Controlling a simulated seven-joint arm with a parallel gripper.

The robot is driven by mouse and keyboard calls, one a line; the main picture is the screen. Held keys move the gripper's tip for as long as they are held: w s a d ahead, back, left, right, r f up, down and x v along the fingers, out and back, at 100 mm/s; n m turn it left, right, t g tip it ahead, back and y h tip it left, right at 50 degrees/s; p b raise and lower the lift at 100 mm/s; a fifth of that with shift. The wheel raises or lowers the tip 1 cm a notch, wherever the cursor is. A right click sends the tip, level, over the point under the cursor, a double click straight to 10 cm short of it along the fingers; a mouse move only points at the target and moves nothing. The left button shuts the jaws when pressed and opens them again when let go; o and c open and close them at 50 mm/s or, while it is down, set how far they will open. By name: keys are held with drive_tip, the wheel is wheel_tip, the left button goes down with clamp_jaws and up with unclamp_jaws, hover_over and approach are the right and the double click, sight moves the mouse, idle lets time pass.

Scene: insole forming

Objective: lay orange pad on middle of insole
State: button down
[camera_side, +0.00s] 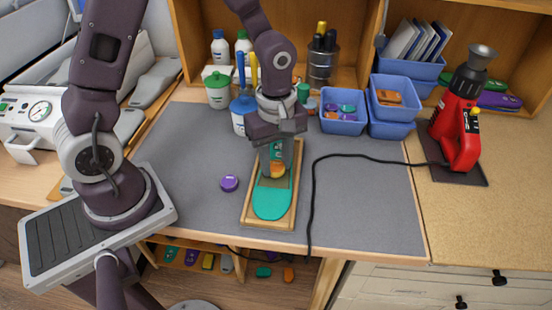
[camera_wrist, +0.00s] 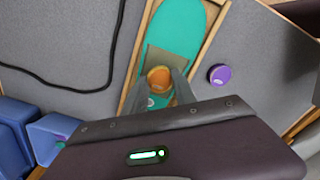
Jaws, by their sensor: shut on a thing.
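The teal insole (camera_side: 271,203) lies in a wooden tray (camera_side: 247,214) on the grey mat; it also shows in the wrist view (camera_wrist: 178,28). A grey-olive patch (camera_side: 283,182) crosses the insole's middle. My gripper (camera_side: 277,172) points down over that patch, its fingers shut on the orange pad (camera_side: 278,170). In the wrist view the pad (camera_wrist: 159,78) sits between the fingertips, over or on the patch. I cannot tell whether it touches the surface. The fingers partly hide the pad and the insole's far end.
A purple round pad (camera_side: 229,183) lies left of the tray. A black cable (camera_side: 313,190) runs over the mat to the right. Blue bins (camera_side: 342,126) stand at the back right, bottles and brushes at the back.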

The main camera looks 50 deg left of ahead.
idle(0.3)
drive_tip(key=c, duration=0.5)
unclamp_jaws()
drive_tip(key=shift+r, duration=3.95)
